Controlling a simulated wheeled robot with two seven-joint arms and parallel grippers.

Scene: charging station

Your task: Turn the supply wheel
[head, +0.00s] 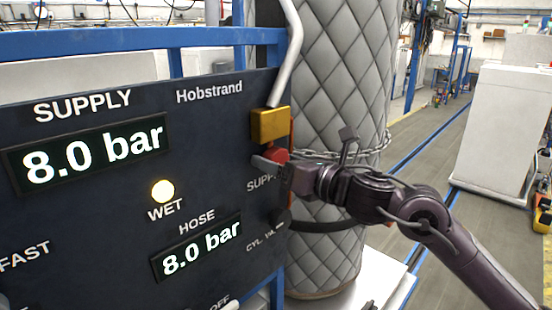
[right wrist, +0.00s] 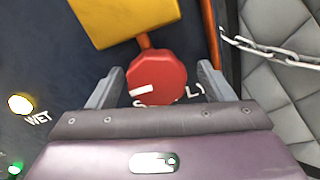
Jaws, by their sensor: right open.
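The supply wheel (head: 277,155) is a red knob on the right edge of the dark panel, just under a brass-yellow block. In the right wrist view the red wheel (right wrist: 158,78) sits between the two grey fingers, with a white mark on its left side. My right gripper (head: 272,164) is at the wheel, coming from the right. In the right wrist view its fingers (right wrist: 160,88) are open on either side of the wheel, with a visible gap at each side. The wheel partly hides the panel lettering below it. My left gripper is not in view.
The dark panel (head: 100,205) shows SUPPLY 8.0 bar and HOSE 8.0 bar, with a lit WET lamp (head: 163,191). The yellow block (head: 270,125) is above the wheel. A chained, quilted grey cylinder (head: 335,70) stands close behind.

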